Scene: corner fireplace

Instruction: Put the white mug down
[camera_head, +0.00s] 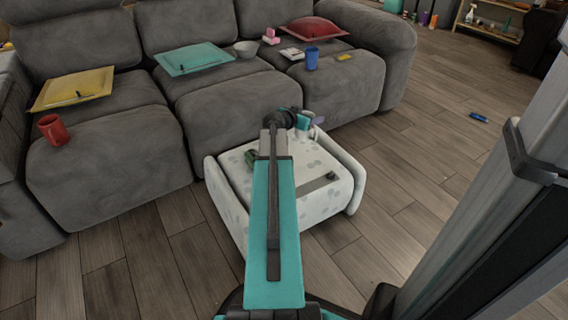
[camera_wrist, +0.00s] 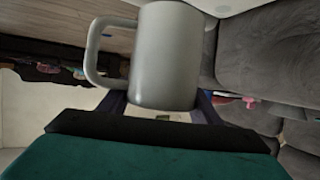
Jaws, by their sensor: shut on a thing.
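The white mug (camera_wrist: 165,57) fills the upper middle of the wrist view, looking pale grey, with its handle to the left. My gripper (camera_wrist: 160,106) is shut on it, with a dark finger on each side of its body. In the head view my gripper (camera_head: 304,121) is over the far part of a white patterned ottoman (camera_head: 228,205). My own arm and wrist hide most of the mug there, and I cannot tell whether it touches the ottoman.
The ottoman bears a dark green object (camera_head: 250,157) and a small dark object (camera_head: 332,176). Behind it, the grey sofa (camera_head: 235,110) holds a red mug (camera_head: 53,130), a blue cup (camera_head: 312,58), a bowl (camera_head: 246,49) and cushions. A blue object (camera_head: 479,117) lies on the floor.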

